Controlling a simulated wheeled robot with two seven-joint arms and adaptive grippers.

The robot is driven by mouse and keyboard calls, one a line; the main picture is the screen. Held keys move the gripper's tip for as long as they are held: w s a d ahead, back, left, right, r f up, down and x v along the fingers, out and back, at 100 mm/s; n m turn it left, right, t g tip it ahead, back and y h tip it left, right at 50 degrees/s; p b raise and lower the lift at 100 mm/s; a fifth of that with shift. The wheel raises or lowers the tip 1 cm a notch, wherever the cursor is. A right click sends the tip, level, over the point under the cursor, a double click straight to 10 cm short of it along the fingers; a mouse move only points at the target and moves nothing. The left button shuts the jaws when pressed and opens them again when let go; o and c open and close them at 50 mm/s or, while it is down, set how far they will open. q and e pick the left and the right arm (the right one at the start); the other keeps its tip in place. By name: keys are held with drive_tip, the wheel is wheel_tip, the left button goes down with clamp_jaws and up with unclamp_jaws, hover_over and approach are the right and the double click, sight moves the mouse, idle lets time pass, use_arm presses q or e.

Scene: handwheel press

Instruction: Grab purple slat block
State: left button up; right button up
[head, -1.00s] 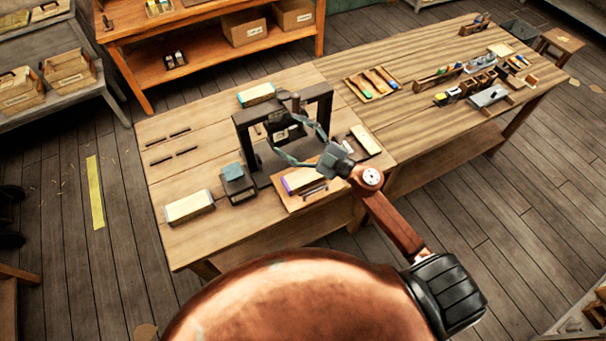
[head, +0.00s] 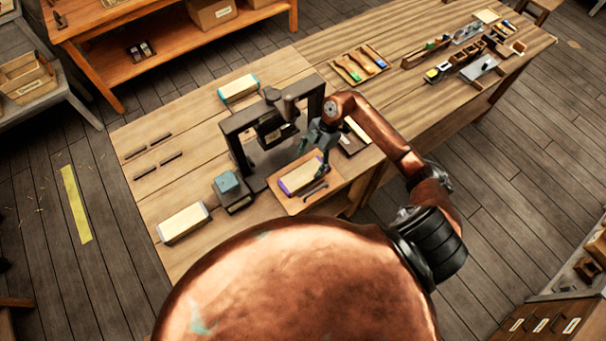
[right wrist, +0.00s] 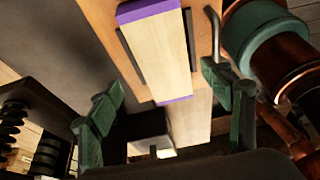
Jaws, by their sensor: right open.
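The purple slat block (head: 303,176), pale wood with purple ends, lies on a small wooden board (head: 333,186) in front of the press. It also shows in the right wrist view (right wrist: 158,55), running lengthwise between the fingers. My right gripper (head: 319,152) is above the block's far right part, pointing down. Its green fingers are open, one to each side of the block in the right wrist view (right wrist: 163,85). I cannot tell how much height separates them from it. My left gripper is not in view.
The black press frame (head: 233,148) stands close behind the board. A grey box with a teal block (head: 227,183) and a grey-ended block (head: 183,223) are to the left. A teal-ended block (head: 238,89) lies behind. A metal rod (head: 316,191) lies beside the purple block.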

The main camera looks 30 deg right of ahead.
sight(304, 174)
drive_tip(key=shift+s+a+f, duration=0.1)
drive_tip(key=shift+a+f, duration=0.2)
drive_tip(key=shift+f, duration=0.1)
drive_tip(key=x, duration=0.1)
drive_tip(key=p+x, duration=0.1)
drive_tip(key=x, duration=0.1)
drive_tip(key=shift+s+a+f, duration=0.2)
drive_tip(key=shift+s, duration=0.05)
drive_tip(key=shift+a+f, duration=0.1)
drive_tip(key=shift+f, duration=0.4)
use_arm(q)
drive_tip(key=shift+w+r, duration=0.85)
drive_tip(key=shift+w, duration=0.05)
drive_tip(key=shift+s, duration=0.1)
use_arm(e)
drive_tip(key=shift+c, duration=0.5)
drive_tip(key=c, duration=0.5)
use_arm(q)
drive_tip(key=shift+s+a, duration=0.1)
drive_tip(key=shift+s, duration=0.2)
use_arm(e)
drive_tip(key=c, duration=0.9)
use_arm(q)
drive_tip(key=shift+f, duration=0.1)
use_arm(e)
drive_tip(key=shift+r, duration=0.1)
